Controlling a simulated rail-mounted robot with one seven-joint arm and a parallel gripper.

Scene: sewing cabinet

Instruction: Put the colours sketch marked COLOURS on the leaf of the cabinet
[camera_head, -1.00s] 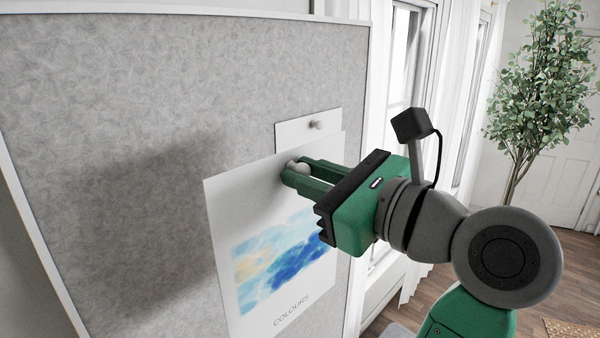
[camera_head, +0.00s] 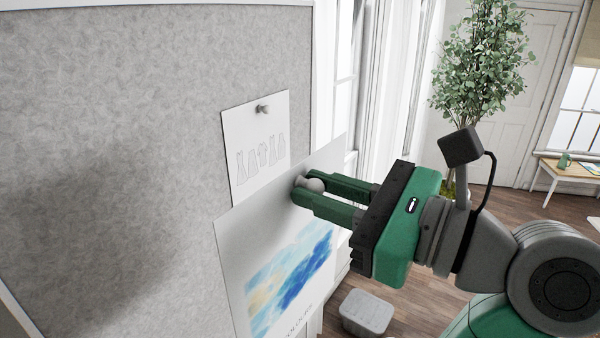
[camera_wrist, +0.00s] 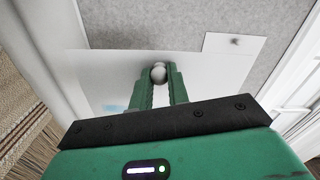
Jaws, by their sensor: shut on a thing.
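The colours sketch (camera_head: 290,272) is a white sheet with a blue and yellow watercolour patch and lettering along its lower edge, partly cut off by the frame. My gripper (camera_head: 312,188) is shut on the round grey knob (camera_head: 315,185) at the top of the sketch. The sketch hangs from it in front of the grey board and seems to stand away from it. In the wrist view the knob (camera_wrist: 158,73) sits between the fingertips, with the white sheet (camera_wrist: 215,75) spread behind them. The cabinet and its leaf are not recognisable in these frames.
A second sheet with garment outlines (camera_head: 262,155) is pinned on the grey board (camera_head: 120,110), just behind the sketch. A grey box (camera_head: 367,312) stands on the wooden floor below. A potted plant (camera_head: 485,70) and a small table (camera_head: 575,170) are at the right.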

